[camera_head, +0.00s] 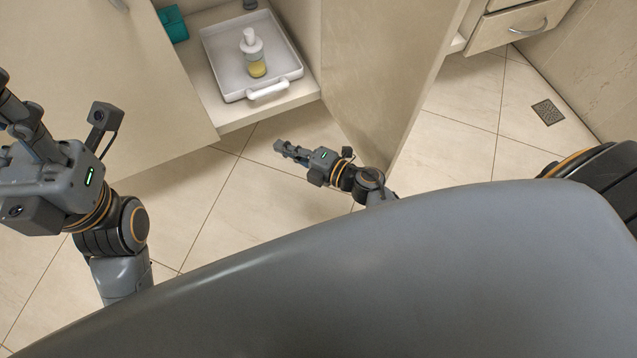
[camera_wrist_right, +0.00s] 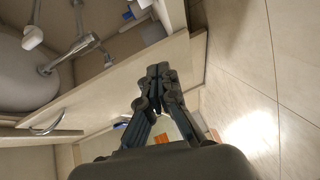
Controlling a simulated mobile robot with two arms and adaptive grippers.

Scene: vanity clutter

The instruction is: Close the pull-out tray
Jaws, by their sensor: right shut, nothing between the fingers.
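The white pull-out tray (camera_head: 211,50) is in the open cabinet in the head view, on a beige shelf board (camera_head: 238,118). Its white handle (camera_head: 268,90) faces the front, close to the board's front edge. A pump bottle with yellow liquid (camera_head: 257,68) stands upright in the tray. My right gripper (camera_head: 278,147) is shut and empty, in front of and below the board, apart from the handle. Its closed fingers (camera_wrist_right: 157,73) also show in the right wrist view. My left gripper (camera_head: 8,85) is at the far left, fingertips cut off by the frame edge.
A beige door panel (camera_head: 95,75) is at the left of the opening and another panel (camera_head: 375,60) at the right. A teal item (camera_head: 173,24) lies beside the tray. A drawer (camera_head: 510,28) is at upper right. The tiled floor in front is clear.

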